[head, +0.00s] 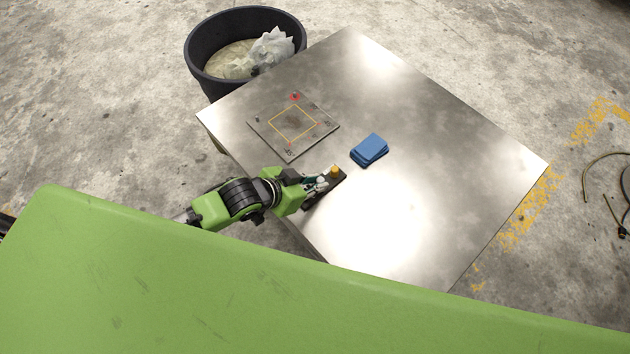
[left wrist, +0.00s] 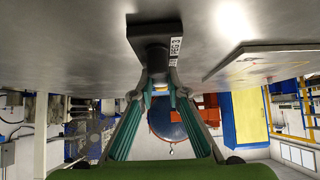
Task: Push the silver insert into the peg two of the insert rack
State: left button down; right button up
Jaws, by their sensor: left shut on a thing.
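The dark insert rack (head: 326,187) lies near the left edge of the metal table, with a yellow-orange piece (head: 334,171) standing at its far end. In the left wrist view the rack (left wrist: 153,28) shows as a dark block with a "PEG 3" label. My left gripper (head: 317,183) is over the near part of the rack, its fingers shut on a small pale piece that looks like the silver insert (head: 321,182). The fingers (left wrist: 157,80) hide most of it, and I cannot tell how it sits on peg two. My right gripper is not in view.
A grey square plate (head: 264,121) with a yellow outline lies beyond the rack. A blue block (head: 369,149) lies to the rack's right. A black bin (head: 204,78) with crumpled material stands behind the table (head: 450,150), whose right side is clear.

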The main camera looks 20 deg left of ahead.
pick_arm(q)
jog(key=shift+f, duration=0.1)
jog(key=c, duration=1.9)
grip_release()
jog(key=v, duration=1.2)
jog(key=shift+d+f, duration=0.1)
